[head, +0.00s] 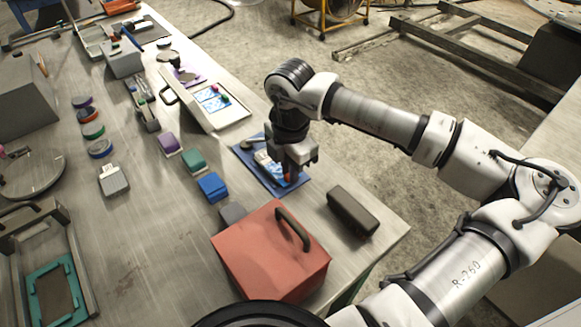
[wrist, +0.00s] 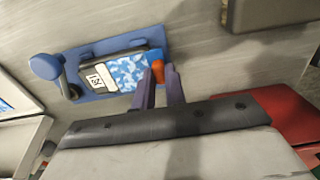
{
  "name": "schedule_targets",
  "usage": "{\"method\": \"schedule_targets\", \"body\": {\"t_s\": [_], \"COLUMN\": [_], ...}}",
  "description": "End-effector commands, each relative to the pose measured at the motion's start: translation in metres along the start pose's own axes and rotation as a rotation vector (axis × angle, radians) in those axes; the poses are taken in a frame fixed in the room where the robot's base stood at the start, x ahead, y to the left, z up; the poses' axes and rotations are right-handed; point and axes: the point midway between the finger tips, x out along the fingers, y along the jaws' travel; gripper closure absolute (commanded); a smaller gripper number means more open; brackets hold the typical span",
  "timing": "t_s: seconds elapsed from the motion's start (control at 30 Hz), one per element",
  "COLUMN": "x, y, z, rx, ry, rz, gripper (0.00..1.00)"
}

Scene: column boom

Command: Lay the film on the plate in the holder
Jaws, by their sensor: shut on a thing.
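The film (wrist: 127,72) is a blue-and-white patterned sheet with an orange tab (wrist: 158,71) at one end. My gripper (wrist: 160,78) is shut on that tab; it also shows in the head view (head: 289,176). The film appears over the holder, a blue board (wrist: 105,45) with a dark-rimmed frame and a white printed label (wrist: 97,80). The holder lies near the table's right edge in the head view (head: 249,162). The plate is largely hidden beneath the film. I cannot tell whether the film touches it.
A red case (head: 265,262) with a dark handle and a dark block (head: 352,211) stand near the holder. A white tray (head: 232,118) holds other patterned sheets with coloured tabs. Small coloured boxes, such as a blue one (head: 211,187), line the holder's left.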

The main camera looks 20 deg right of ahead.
Motion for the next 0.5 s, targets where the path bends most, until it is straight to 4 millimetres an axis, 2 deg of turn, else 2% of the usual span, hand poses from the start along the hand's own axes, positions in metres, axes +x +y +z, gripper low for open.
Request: {"method": "schedule_targets", "body": {"t_s": [0.13,0.17,0.33,0.5], "x": [0.0,0.0,0.0,0.0001], "y": [0.0,0.0,0.0,0.0], "z": [0.0,0.0,0.0,0.0], "rx": [0.0,0.0,0.0,0.0], "ry": [0.0,0.0,0.0,0.0], "rz": [0.0,0.0,0.0,0.0], "gripper": [1.0,0.86,0.64,0.62]}}
